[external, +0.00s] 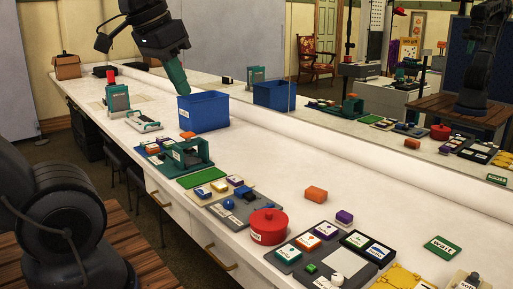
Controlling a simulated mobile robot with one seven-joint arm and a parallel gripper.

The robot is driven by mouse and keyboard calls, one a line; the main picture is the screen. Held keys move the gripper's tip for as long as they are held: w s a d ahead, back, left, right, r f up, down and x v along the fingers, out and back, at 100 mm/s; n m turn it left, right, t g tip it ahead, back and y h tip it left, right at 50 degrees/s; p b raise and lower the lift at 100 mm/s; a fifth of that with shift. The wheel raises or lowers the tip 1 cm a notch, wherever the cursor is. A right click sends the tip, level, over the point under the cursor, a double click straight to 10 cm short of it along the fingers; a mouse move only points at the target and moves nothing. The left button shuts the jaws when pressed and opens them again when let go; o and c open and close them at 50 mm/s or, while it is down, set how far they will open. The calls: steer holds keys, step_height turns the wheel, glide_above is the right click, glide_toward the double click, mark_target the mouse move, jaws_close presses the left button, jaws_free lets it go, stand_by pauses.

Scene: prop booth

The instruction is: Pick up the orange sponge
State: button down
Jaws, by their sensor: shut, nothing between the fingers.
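An orange block (316,195), which looks like the orange sponge, lies alone on the white counter, right of the middle. My gripper (184,93) is at the upper left, with teal fingers pointing down. It is shut and empty, at the blue bin in the picture and far to the left of the orange block. A smaller orange piece (187,135) shows behind the teal frame.
A blue bin (204,111) stands below my gripper. A teal frame (190,152), a red round pot (268,226) and trays of small blocks (318,246) line the front edge. The counter around the orange block is mostly clear. A mirror behind repeats the scene.

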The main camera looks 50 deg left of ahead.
steer(key=c, duration=0.8)
jaws_free()
steer(key=shift+o, duration=0.2)
